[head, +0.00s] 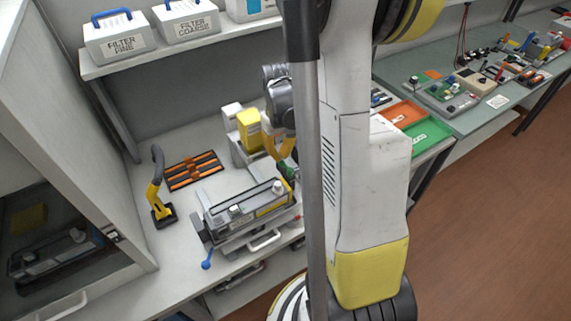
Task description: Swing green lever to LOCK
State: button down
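The green lever (287,171) shows as a small green piece at the right end of the toner cartridge unit (232,228), on the white bench. Much of it is hidden behind my own arm and column. My gripper (283,158), with yellow fingers below a dark grey wrist, points down right at the green piece. Its fingertips look very close to the lever; I cannot tell whether they touch it or close on it. No LOCK marking is readable.
A blue-knobbed lever (207,264) sticks out at the unit's front left. A yellow-and-black handled tool (157,190) stands left, beside an orange-and-black rack (192,170). A yellow block (248,124) stands behind. A shelf (165,58) with filter boxes overhangs the bench.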

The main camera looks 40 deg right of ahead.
jog(key=shift+a, duration=0.2)
jog(key=shift+a, duration=0.15)
jog(key=shift+a, duration=0.35)
dwell(0.5)
jog(key=shift+a+b, duration=0.15)
jog(key=shift+b, duration=0.15)
jog(key=shift+s+a, duration=0.15)
jog(key=shift+a, duration=0.1)
jog(key=shift+a, duration=0.1)
jog(key=shift+s+a, duration=0.15)
jog(key=shift+a, duration=0.1)
jog(key=shift+s+a+b, duration=0.3)
jog(key=shift+a, duration=0.1)
dwell(0.7)
